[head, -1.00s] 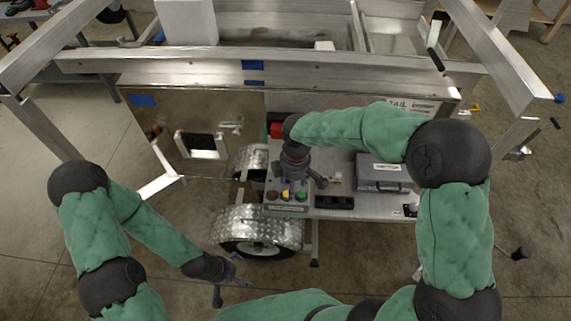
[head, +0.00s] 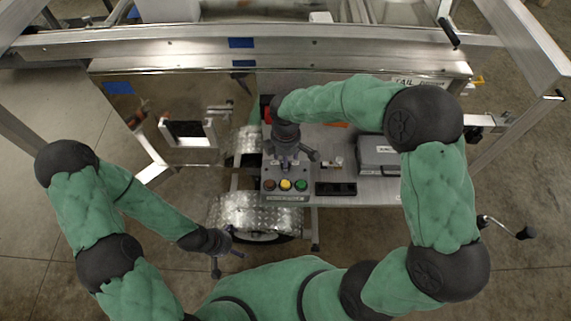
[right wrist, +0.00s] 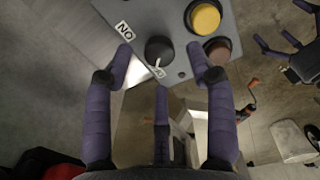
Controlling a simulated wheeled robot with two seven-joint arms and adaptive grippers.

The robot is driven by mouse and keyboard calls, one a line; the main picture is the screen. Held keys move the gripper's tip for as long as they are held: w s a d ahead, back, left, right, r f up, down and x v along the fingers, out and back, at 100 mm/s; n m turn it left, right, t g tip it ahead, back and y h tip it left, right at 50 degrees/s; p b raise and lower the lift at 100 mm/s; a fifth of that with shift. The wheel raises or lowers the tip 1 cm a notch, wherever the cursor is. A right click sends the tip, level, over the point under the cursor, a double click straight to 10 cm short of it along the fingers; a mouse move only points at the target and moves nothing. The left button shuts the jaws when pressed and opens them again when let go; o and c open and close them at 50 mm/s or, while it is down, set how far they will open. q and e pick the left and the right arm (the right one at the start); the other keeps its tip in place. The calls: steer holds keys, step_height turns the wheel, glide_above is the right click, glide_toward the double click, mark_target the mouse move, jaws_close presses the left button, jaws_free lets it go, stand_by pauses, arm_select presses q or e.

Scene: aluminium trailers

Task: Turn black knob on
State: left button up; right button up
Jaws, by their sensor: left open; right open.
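The black knob (right wrist: 160,50) with a white pointer mark sits on the grey control box (right wrist: 180,20) in the right wrist view, beside a label with the letters O and N (right wrist: 124,30). In the head view the knob is hidden under my right gripper (head: 290,160), which is over the rear of the control box (head: 286,198). My right gripper is open; in the right wrist view its purple fingers (right wrist: 160,65) spread around the knob, without clear contact. My left gripper (head: 228,264) is open and empty, low and left of the box.
Red (head: 270,185), yellow (head: 286,184) and green (head: 302,184) buttons line the box's front. A grey case (head: 378,152) and black tray (head: 336,189) lie to its right. A diamond-plate fender (head: 250,212) is at left. The trailer's metal beam (head: 180,45) crosses behind.

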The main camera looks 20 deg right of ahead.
steer(key=shift+f+b, duration=0.35)
steer(key=shift+f, duration=1)
jaws_close()
